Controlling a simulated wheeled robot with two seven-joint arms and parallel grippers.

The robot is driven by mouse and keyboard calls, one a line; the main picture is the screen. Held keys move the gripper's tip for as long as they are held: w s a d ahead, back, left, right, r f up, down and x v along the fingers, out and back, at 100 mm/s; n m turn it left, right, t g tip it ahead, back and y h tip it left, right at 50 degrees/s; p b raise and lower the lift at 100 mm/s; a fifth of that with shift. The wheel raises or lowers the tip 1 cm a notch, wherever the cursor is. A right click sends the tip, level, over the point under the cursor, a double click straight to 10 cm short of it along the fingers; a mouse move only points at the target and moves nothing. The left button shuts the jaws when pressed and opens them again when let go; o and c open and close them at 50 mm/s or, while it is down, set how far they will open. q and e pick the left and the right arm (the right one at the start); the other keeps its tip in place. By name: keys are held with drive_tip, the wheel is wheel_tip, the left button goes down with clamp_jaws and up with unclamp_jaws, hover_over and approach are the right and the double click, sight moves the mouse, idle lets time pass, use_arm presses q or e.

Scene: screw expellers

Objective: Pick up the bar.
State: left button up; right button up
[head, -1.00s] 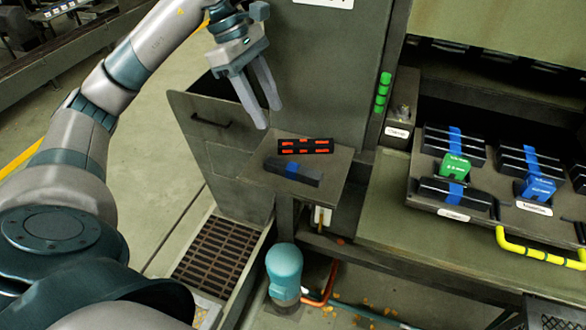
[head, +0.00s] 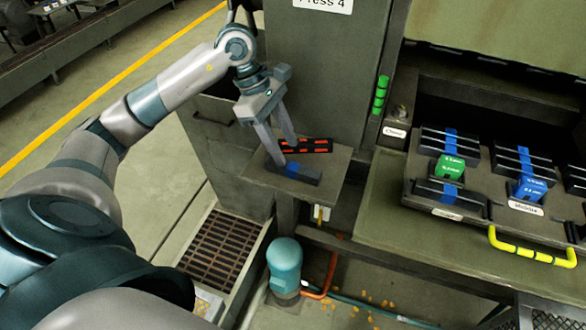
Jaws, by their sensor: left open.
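A dark bar (head: 306,175) with a blue band around its middle lies on a small grey shelf (head: 327,187) on the side of the press. My left gripper (head: 288,155) is open and points down at the bar. One fingertip is in front of the bar's left part, and the other is just behind it, near the black panel. I cannot tell whether the fingers touch the bar. My right gripper does not show.
A black panel with orange marks (head: 318,146) stands behind the bar on the shelf. A tray (head: 430,208) to the right holds more dark bars with blue bands, a green block (head: 450,167) and a blue block (head: 528,189). A teal-capped cylinder (head: 284,258) stands below the shelf.

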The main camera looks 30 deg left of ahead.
sight(292, 166)
use_arm(q)
drive_tip(key=shift+f, duration=0.1)
drive_tip(key=shift+s+d+f+p, duration=0.15)
drive_tip(key=shift+d+f+p, duration=0.3)
drive_tip(key=shift+f+p, duration=0.35)
drive_tip(key=p+x, duration=0.1)
drive_tip(key=x, duration=0.1)
drive_tip(key=shift+d+f, duration=0.15)
drive_tip(key=shift+f, duration=0.5)
drive_tip(key=shift+c, duration=0.4)
clamp_jaws()
drive_tip(key=shift+r, duration=0.15)
